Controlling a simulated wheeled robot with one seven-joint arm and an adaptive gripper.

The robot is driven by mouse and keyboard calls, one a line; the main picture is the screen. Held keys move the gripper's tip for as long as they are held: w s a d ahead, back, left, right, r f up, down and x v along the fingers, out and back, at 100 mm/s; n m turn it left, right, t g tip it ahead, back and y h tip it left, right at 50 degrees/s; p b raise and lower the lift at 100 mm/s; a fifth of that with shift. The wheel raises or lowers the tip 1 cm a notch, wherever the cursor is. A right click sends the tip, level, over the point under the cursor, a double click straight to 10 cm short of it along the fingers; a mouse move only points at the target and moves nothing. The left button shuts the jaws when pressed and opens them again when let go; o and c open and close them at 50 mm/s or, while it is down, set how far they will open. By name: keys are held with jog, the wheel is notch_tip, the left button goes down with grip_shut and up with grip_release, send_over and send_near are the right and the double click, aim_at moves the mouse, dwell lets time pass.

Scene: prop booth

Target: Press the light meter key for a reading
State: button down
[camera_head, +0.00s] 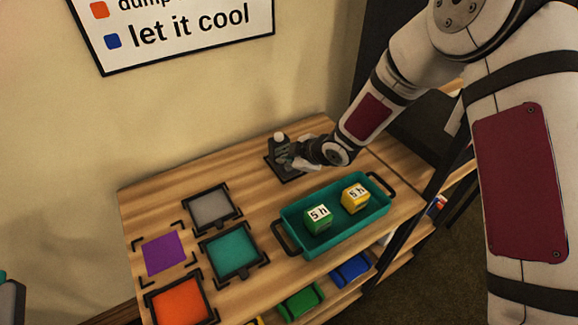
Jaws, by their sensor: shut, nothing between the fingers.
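A small dark device (273,164) stands on the wooden table near the wall, with a light round knob on top; I take it for the light meter. Its key cannot be made out, as my gripper covers part of it. My gripper (284,158) is shut and empty, right at the device's right side. At this size I cannot tell whether the fingertips touch it.
A teal tray (290,241) with a green cube (318,220) and a yellow cube (355,198) stands in front. Grey (211,210), teal (233,252), purple (164,253) and orange (180,301) squares lie at left. A sign (175,30) hangs on the wall.

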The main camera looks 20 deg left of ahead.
jog(key=shift+f, duration=0.45)
dwell(0.3)
jog(key=shift+r, duration=0.9)
jog(key=shift+r, duration=0.1)
jog(key=shift+r+p, duration=0.45)
jog(key=shift+r, duration=1.95)
